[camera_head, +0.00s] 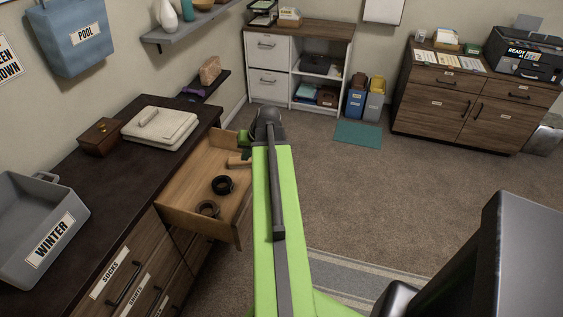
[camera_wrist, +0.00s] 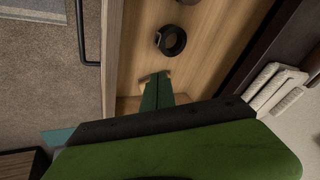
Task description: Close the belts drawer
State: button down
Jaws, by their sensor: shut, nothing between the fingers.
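The open wooden drawer (camera_head: 180,200) stands pulled out from the dark dresser, with coiled belts inside. A black coiled belt (camera_head: 222,185) and a darker brown one (camera_head: 208,208) lie on its floor. A tan item (camera_head: 236,161) lies near its far end, partly hidden by my gripper. In the wrist view, my gripper (camera_wrist: 155,76) is shut and empty, its green fingers over the drawer interior beside the tan item. The drawer's front panel (camera_wrist: 112,50) and black handle (camera_wrist: 83,30) are left of the fingers. I cannot tell whether they touch the drawer.
Closed drawers, one labelled SOCKS (camera_head: 110,279), are at the dresser's near end. Carpet (camera_head: 350,190) right of my arm is clear.

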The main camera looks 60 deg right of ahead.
jog(key=s+d+m+t+h+b, duration=0.1)
jog(key=s+d+m+h+b, duration=0.2)
jog(key=s+d, duration=1.25)
jog(key=w+d+f+m+b, duration=0.1)
jog(key=w+f+b, duration=0.6)
jog(key=w+f, duration=0.1)
jog(key=shift+w+d+f, duration=0.2)
jog(key=shift+w+f, duration=0.15)
jog(key=shift+w, duration=0.55)
